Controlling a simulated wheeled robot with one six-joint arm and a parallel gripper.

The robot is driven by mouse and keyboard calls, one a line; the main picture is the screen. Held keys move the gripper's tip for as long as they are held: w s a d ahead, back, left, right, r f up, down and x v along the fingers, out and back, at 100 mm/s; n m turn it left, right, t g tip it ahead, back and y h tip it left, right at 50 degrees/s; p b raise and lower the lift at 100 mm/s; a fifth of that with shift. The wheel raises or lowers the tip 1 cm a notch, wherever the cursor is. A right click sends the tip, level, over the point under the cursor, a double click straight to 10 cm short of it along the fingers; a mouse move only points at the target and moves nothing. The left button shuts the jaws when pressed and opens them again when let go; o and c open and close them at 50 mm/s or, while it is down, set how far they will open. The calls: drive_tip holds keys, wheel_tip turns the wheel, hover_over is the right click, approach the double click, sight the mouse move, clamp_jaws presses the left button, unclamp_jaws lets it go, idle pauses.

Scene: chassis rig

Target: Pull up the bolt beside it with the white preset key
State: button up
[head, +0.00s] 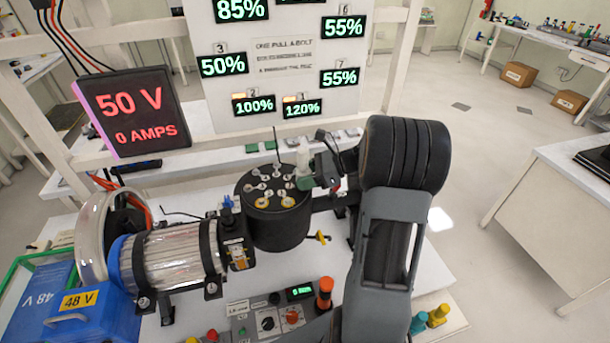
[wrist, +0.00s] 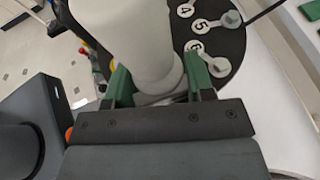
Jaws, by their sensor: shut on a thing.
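My gripper (wrist: 158,82) is shut on the white preset key (wrist: 130,40), its green fingers on either side of the key's thick pale body. In the head view the key (head: 303,160) stands roughly upright at the right rim of the black drum (head: 276,226). The drum's top carries a ring of bolts. Labels 4, 5 and a partly covered one show. The key hides part of the drum top, and I cannot tell whether it touches a bolt.
A percentage board (head: 290,60) stands behind the drum. A red screen (head: 132,112) reads 50 V, 0 AMPS. A clear-cased motor (head: 180,257) is left of the drum. A control box (head: 280,318) with an orange knob is in front. A thin rod rises from the drum.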

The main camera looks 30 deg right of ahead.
sight(306, 168)
drive_tip(key=shift+s+f, duration=0.1)
drive_tip(key=shift+f, duration=0.5)
idle(0.9)
drive_tip(key=shift+r, duration=0.1)
wheel_tip(306, 168, up, 7)
drive_tip(key=p, duration=0.6)
drive_tip(key=shift+r, duration=0.1)
drive_tip(key=shift+d, duration=0.1)
idle(1.1)
